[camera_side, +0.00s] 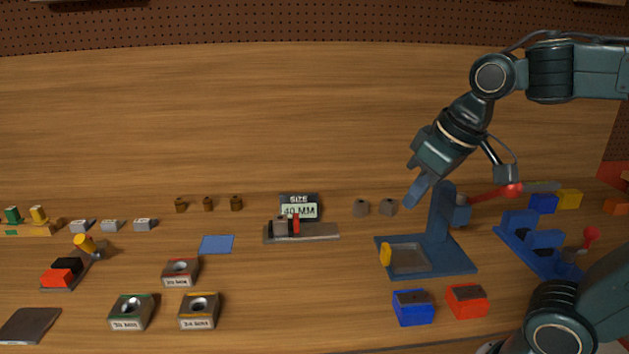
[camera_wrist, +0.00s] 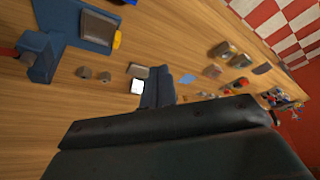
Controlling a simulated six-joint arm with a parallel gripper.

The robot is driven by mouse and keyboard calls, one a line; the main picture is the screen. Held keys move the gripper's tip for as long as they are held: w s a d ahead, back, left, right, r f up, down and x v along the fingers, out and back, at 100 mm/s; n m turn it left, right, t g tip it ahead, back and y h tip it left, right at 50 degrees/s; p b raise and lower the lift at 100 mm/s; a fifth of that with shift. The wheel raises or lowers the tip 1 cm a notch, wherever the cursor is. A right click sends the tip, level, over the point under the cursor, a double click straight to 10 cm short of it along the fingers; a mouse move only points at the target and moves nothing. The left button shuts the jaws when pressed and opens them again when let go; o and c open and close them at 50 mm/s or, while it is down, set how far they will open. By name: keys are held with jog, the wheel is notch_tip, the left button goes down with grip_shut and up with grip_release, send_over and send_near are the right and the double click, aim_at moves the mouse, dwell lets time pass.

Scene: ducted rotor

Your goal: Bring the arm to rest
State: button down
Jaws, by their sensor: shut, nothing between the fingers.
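My gripper (camera_side: 416,190) hangs in the air in the side view, above the bench and just left of the upright post of the blue press (camera_side: 442,212). Its blue-grey fingers point down and to the left. They are shut and empty. In the wrist view the shut fingers (camera_wrist: 158,82) show as one dark blue-grey bar, with the dark gripper body below. The fingers appear clear of everything around them. The press has a red-knobbed lever (camera_side: 512,190) and shows again at the upper left of the wrist view (camera_wrist: 92,28).
A blue fixture (camera_side: 540,250) with a red knob stands right of the press. Blue (camera_side: 413,307) and red (camera_side: 467,301) blocks lie in front. A size display (camera_side: 299,207), a grey gauge (camera_side: 318,232) and several labelled dies lie to the left. The bench behind is bare.

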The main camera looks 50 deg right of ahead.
jog(key=s+f, duration=0.3)
jog(key=s, duration=0.3)
jog(key=shift+a+t, duration=0.4)
jog(key=shift+a, duration=0.05)
jog(key=shift+f, duration=0.1)
dwell(0.8)
